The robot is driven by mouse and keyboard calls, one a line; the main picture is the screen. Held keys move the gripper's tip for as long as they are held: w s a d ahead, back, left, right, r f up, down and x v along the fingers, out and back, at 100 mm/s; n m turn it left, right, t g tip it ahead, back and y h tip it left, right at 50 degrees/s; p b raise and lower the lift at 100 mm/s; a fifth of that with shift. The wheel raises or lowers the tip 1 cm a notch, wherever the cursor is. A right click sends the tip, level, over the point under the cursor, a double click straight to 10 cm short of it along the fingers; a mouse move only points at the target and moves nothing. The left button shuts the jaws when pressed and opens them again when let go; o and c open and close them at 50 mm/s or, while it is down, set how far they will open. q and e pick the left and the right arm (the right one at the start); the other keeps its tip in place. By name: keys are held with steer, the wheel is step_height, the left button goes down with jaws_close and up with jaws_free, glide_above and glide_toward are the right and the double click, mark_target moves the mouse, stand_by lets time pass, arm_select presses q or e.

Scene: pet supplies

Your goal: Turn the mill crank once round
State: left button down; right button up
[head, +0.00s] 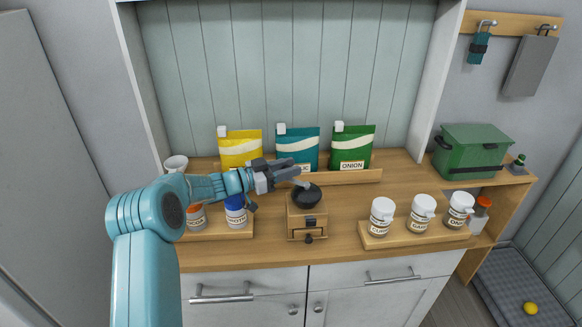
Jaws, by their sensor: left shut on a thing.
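The mill (306,222) is a wooden box with a dark round bowl on top and a small drawer knob on its front. It stands upright on the wooden counter near the middle. A pale metal crank (304,184) shows just above the bowl, on its upper left side. My left gripper (289,174) reaches in from the left over the mill and is shut on the outer end of the crank. Its fingers hide the crank's handle. My right gripper is not in view.
Yellow, teal and green pouches (352,150) stand behind the mill. Jars, including a blue-topped one (235,212), stand close on the left under my arm. White-lidded jars (382,215) stand in a tray on the right. A green box (470,155) sits far right.

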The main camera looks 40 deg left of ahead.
mark_target(287, 167)
arm_select(q)
steer(key=shift+r, duration=0.1)
steer(key=c, duration=0.8)
jaws_free()
step_height(287, 167, up, 20)
